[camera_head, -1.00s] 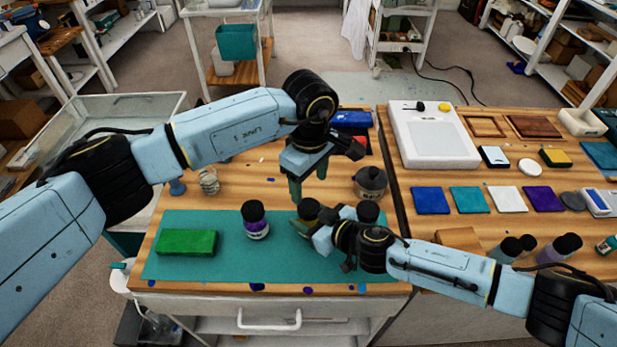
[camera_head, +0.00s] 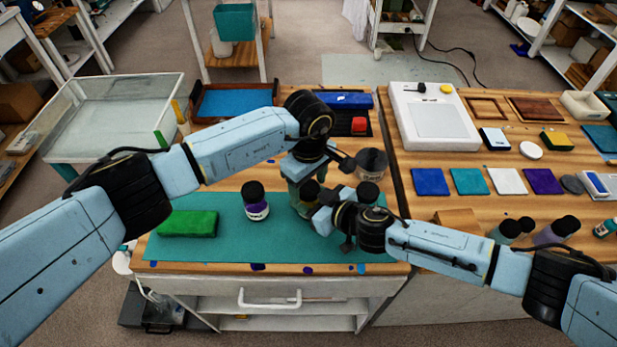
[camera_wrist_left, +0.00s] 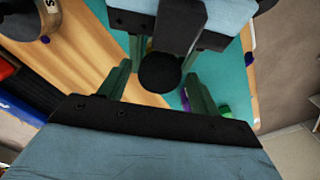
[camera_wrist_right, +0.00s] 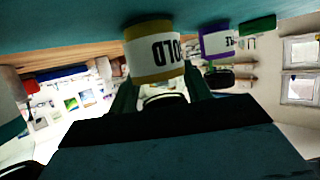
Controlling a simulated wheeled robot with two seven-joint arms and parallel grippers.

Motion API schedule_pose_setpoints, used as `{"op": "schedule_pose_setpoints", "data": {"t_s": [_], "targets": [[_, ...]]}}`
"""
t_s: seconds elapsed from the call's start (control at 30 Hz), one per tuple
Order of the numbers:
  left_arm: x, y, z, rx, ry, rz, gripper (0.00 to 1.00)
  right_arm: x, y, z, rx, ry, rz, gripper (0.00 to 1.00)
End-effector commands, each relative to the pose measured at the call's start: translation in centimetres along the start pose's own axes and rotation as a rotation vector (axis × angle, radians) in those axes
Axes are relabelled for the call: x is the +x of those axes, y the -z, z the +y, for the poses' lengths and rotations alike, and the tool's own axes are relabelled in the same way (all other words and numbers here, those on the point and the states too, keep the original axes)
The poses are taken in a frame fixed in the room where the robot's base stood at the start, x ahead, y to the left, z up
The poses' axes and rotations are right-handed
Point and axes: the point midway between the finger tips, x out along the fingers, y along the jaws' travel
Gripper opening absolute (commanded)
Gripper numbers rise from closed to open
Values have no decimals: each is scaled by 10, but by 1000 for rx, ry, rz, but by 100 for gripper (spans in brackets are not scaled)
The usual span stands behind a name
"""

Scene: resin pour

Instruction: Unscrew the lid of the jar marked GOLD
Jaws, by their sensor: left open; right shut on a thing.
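The GOLD jar (camera_wrist_right: 153,52), with a gold-banded white label, stands on the teal mat (camera_head: 230,253); its label looks upside down in the right wrist view. My right gripper (camera_wrist_right: 159,78) is shut around the jar's body. The jar's black lid (camera_head: 309,189) is partly hidden by my arms in the head view. My left gripper (camera_wrist_left: 163,78) is open over the jar, pointing down. In the left wrist view the round black lid (camera_wrist_left: 160,72) shows between its fingers. I cannot tell whether the fingers touch it.
A purple-labelled jar (camera_head: 256,203) stands left of the GOLD jar, and another black-lidded jar (camera_head: 367,193) close on its right. A green block (camera_head: 188,224) lies on the mat's left. A grey round pot (camera_head: 372,162) stands behind. The mat's front strip is clear.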

Motion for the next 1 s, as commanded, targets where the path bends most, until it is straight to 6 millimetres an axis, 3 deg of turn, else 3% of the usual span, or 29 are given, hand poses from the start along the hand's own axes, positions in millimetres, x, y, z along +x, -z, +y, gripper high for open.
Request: {"op": "schedule_pose_setpoints", "data": {"t_s": [0.13,0.47,0.67,1.0], "targets": [[0,0,0,0,0,0,62,0,-1,0,0,0,-1,0],[0,0,0,0,0,0,19,0,-1,0,0,0,-1,0],[-1,0,0,-81,0,0,18,0,-1,0,1,0,-1,0],[-1,0,0,-655,1,1,18,0,-1,0,1,-1,-1,0]]}}
